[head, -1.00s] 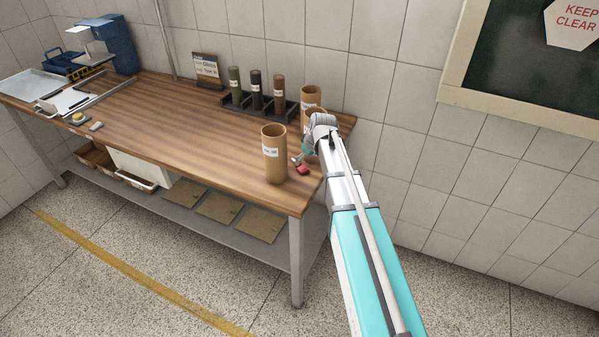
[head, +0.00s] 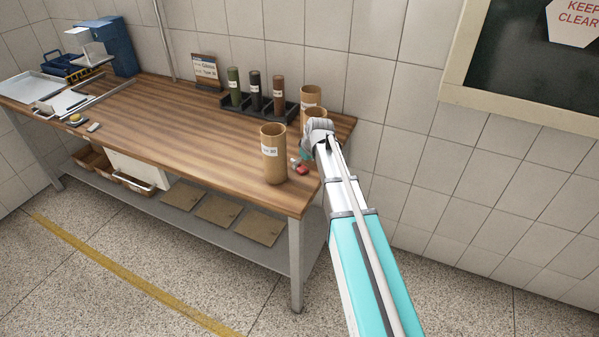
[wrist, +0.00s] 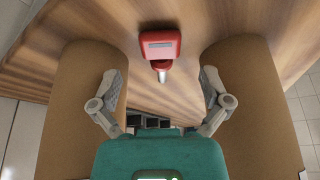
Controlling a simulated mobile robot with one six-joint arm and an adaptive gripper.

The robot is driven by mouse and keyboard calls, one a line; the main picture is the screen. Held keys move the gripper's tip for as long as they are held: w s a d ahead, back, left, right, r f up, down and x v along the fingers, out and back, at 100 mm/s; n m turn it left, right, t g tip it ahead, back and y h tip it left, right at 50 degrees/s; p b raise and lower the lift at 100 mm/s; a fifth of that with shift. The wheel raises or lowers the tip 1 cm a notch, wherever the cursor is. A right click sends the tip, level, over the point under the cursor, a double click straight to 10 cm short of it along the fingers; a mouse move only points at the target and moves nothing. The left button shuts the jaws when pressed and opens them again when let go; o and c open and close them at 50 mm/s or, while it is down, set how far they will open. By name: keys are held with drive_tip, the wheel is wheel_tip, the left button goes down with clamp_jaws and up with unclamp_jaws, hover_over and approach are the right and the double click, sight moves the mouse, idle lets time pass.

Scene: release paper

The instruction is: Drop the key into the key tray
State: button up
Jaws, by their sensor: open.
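The key (wrist: 160,48) has a red head with a grey label and a short metal shaft, and appears to lie on the wooden table. In the head view it is a small red thing (head: 302,169) beside the front cardboard tube. My gripper (wrist: 161,88) is open and empty, with a finger on each side and the key's shaft end showing beyond, between them in the picture. In the head view my wrist hides most of the gripper. I cannot tell which container is the key tray; a pale tray (head: 30,87) stands at the table's far left.
Cardboard tubes stand close by the gripper, one at left (wrist: 75,115) and one at right (wrist: 255,110) in the wrist view. A black rack (head: 262,107) of dark tubes stands at the back. A blue caddy (head: 72,66) is far left. The table's middle is clear.

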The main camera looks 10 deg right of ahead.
drive_tip(key=shift+b+x, duration=0.95)
drive_tip(key=shift+x, duration=0.4)
drive_tip(key=c, duration=1.3)
drive_tip(key=shift+r, duration=0.2)
wheel_tip(320, 180, up, 3)
drive_tip(key=p, duration=0.3)
drive_tip(key=s+d+r+p, duration=0.1)
drive_tip(key=s+r+p, duration=0.2)
drive_tip(key=s, duration=0.1)
drive_tip(key=s+d+r+p, duration=0.1)
drive_tip(key=s+r+p, duration=0.2)
drive_tip(key=s, duration=0.2)
drive_tip(key=s+d+r+p, duration=0.1)
drive_tip(key=s+r+p, duration=0.2)
drive_tip(key=s+p, duration=0.1)
drive_tip(key=shift+s+r, duration=0.35)
